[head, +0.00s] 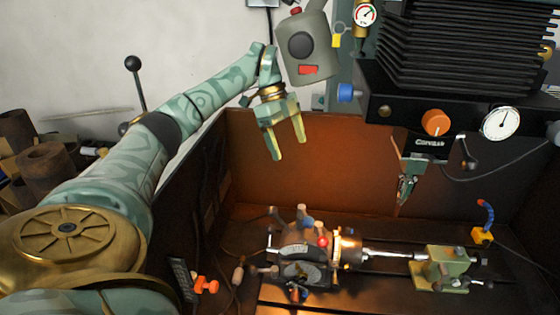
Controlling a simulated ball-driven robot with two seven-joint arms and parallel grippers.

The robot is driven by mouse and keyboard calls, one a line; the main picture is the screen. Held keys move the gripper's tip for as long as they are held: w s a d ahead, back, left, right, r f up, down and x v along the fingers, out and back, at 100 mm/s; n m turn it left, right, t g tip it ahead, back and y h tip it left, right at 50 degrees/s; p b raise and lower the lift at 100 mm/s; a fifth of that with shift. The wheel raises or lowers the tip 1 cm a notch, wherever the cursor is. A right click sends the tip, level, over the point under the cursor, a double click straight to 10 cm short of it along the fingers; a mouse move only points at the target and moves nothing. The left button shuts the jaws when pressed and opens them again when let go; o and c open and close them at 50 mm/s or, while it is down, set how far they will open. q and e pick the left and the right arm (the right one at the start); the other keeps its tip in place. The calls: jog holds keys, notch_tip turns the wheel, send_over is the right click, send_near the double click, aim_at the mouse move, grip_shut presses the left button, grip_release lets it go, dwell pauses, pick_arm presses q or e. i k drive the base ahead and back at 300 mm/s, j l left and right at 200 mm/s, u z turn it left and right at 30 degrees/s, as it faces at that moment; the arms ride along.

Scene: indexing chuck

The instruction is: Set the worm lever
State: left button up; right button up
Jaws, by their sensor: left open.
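The indexing chuck (300,247) sits low in the middle of the head view, on the machine bed inside the enclosure. It has dark graduated dials, a bright ring on its right side, and several small levers and knobs. Among them are a red ball knob (322,241), a blue-ended knob (306,222) and a pale handle (238,275) at the left. I cannot tell which one is the worm lever. My left gripper (290,149) is open and empty, fingers pointing down, above and behind the chuck and clear of it. My right gripper is not in view.
A green tailstock (445,268) stands right of the chuck, with a shiny bar between them. A black machine head (440,115) with an orange knob and gauge overhangs at the upper right. Enclosure walls surround the bed.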

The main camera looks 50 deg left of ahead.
aim_at(308, 222)
jog(key=k+l, duration=0.25)
jog(key=l, duration=0.15)
jog(key=k+l, duration=0.3)
jog(key=l, duration=0.15)
jog(key=k+l, duration=0.25)
jog(key=l, duration=0.15)
